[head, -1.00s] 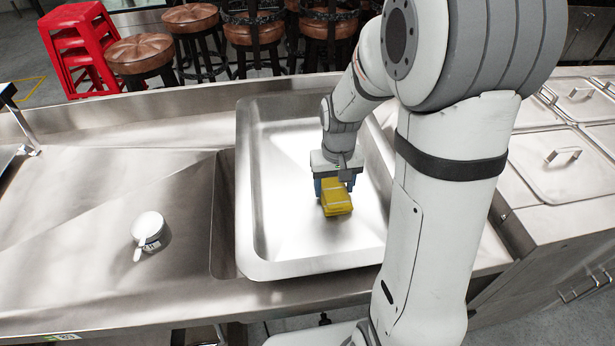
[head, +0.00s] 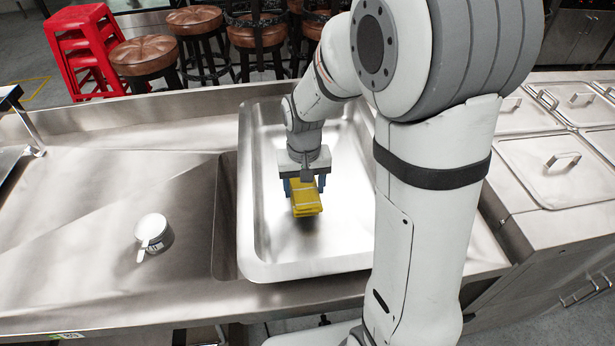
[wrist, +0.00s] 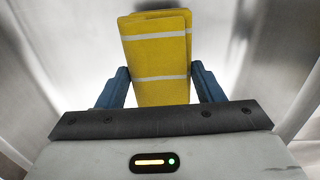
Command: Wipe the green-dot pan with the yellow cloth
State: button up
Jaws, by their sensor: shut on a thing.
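The yellow cloth (head: 308,201), folded with pale stripes, is held in my gripper (head: 305,187) over the inside of a large rectangular metal pan (head: 262,268). My gripper's blue fingers are shut on the cloth, one on each side. In the wrist view the cloth (wrist: 158,65) sticks out ahead of the gripper (wrist: 160,88). The cloth is low over the pan's floor, left of its middle; I cannot tell whether it touches. No green dot shows on the pan. My arm hides part of the pan's right side.
A small white-topped container (head: 153,233) stands on the metal counter (head: 110,190) left of the pan. Lidded metal bins (head: 555,170) are at the right. Brown stools (head: 145,57) and red stools (head: 82,45) stand behind the counter.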

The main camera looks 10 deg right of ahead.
jog(key=shift+d+r+p, duration=0.1)
jog(key=shift+r+p, duration=1.7)
jog(key=shift+r, duration=1.05)
